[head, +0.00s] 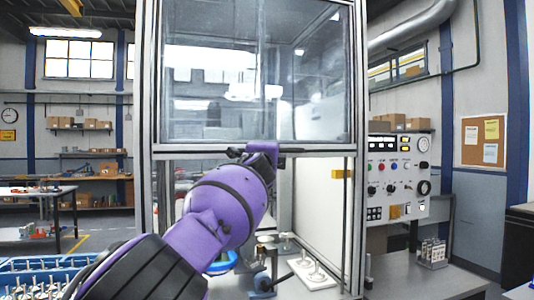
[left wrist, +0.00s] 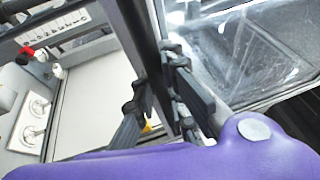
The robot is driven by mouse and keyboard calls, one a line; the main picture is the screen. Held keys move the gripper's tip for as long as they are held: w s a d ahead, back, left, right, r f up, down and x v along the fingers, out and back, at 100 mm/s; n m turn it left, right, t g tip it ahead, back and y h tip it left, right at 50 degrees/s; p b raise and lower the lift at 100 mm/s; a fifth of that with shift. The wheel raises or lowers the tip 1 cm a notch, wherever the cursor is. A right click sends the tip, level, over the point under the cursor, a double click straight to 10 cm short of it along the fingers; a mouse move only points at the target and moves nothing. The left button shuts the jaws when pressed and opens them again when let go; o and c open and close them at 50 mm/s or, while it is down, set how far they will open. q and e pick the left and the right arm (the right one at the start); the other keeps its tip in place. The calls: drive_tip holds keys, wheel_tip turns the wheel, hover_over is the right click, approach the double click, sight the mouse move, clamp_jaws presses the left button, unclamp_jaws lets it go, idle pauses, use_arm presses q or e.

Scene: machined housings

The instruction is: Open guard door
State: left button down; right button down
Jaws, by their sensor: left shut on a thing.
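The guard door (head: 320,75) is a clear panel in a grey frame, in the upper part of the machine enclosure. Its lower rail (head: 315,149) runs across the enclosure, with an open gap beneath it. In the left wrist view, the two dark fingers (left wrist: 160,88) close around a dark bar of the door (left wrist: 148,35). The clear pane (left wrist: 245,50) shows to the right of it. My right gripper is in neither view.
Below the door, clamps and fixtures (head: 312,272) stand inside the enclosure beside a white inner panel (head: 318,215). A control panel (head: 398,170) is at the right. A blue crate of parts (head: 40,275) is at lower left. A metal part (head: 433,253) stands on the right bench.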

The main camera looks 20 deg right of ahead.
use_arm(q)
drive_tip(key=c, duration=1.8)
unclamp_jaws()
drive_tip(key=shift+s+d+f, duration=0.15)
drive_tip(key=shift+s+f, duration=0.1)
drive_tip(key=shift+s, duration=0.15)
drive_tip(key=v, duration=1.1)
drive_tip(key=shift+a+r, duration=0.2)
drive_tip(key=shift+a, duration=0.2)
